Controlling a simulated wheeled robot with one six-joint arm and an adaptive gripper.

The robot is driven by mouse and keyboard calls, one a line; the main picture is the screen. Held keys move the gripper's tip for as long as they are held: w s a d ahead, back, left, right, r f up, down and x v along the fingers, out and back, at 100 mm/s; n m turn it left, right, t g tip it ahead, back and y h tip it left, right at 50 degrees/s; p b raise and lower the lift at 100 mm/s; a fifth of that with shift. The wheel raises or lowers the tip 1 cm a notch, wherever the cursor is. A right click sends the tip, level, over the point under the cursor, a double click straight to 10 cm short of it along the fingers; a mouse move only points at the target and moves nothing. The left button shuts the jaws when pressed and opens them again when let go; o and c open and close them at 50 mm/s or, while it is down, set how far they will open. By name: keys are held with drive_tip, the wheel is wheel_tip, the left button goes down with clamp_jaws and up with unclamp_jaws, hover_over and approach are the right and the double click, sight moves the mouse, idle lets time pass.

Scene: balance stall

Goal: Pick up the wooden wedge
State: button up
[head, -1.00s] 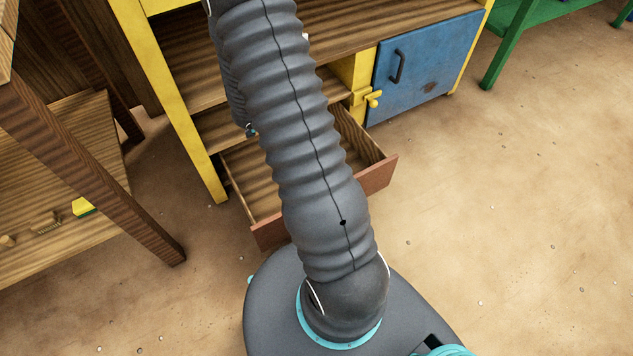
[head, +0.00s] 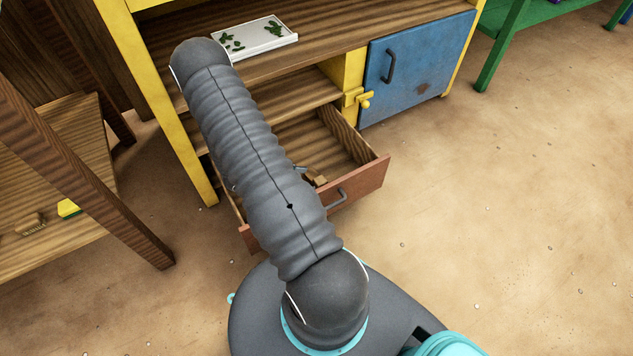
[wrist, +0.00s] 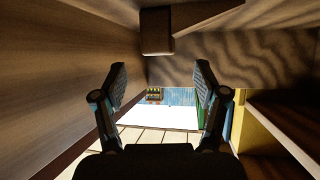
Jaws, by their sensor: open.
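A small brown wooden piece (head: 316,179), apparently the wedge, lies in the open drawer (head: 372,180) near its front, just right of my arm in the head view. In the wrist view a wooden block with a slanting side, likely the same wedge (wrist: 157,32), shows at the top centre, beyond my fingertips and apart from them. My gripper (wrist: 161,80) is open, with nothing between its two fingers. In the head view my arm hides nearly all of the gripper and part of the drawer.
In the head view a white tray (head: 262,40) with green bits is on the counter. A blue door (head: 420,68) is shut at right. A wooden shelf (head: 45,245) is at left. The right floor is clear.

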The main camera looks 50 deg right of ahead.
sight(317, 181)
drive_tip(key=x, duration=0.4)
drive_tip(key=shift+s+f, duration=0.1)
drive_tip(key=shift+f, duration=0.05)
drive_tip(key=shift+c, duration=0.2)
drive_tip(key=c, duration=1.3)
